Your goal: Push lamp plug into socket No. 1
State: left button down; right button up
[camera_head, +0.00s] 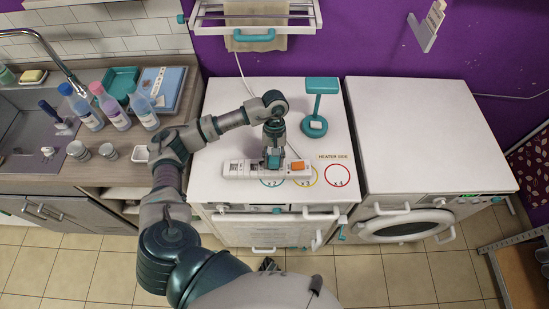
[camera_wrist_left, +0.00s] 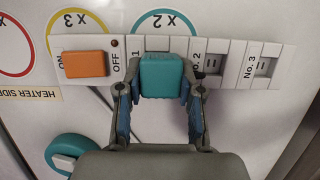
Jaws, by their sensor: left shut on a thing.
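The white power strip (camera_head: 238,168) lies on the white countertop, with its orange switch (camera_head: 297,165) at the right end. In the left wrist view the strip (camera_wrist_left: 228,58) shows sockets No. 2 (camera_wrist_left: 212,64) and No. 3 (camera_wrist_left: 265,66) empty. My left gripper (camera_head: 273,161) is shut on the teal lamp plug (camera_wrist_left: 165,76), one finger on each side. The plug is over the No. 1 place, between the switch and No. 2, and hides that socket's holes. I cannot tell how deep it sits. The teal lamp (camera_head: 320,88) stands behind the strip. My right gripper is not in view.
Coloured circles, among them a red one (camera_head: 337,176), mark the countertop in front of and beside the strip. Bottles (camera_head: 110,107) and a sink stand at the left. A washing machine (camera_head: 425,140) stands at the right with a clear top. A rack hangs on the back wall.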

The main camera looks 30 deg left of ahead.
pick_arm(q)
jog(key=shift+a+f, duration=0.1)
jog(key=shift+f, duration=0.25)
jog(key=shift+r, duration=0.1)
jog(key=shift+r, duration=0.35)
jog(key=shift+b, duration=0.3)
jog(key=shift+d+b, duration=0.25)
jog(key=shift+b, duration=0.05)
jog(key=shift+b, duration=0.55)
dwell(1.1)
jog(key=shift+f, duration=0.15)
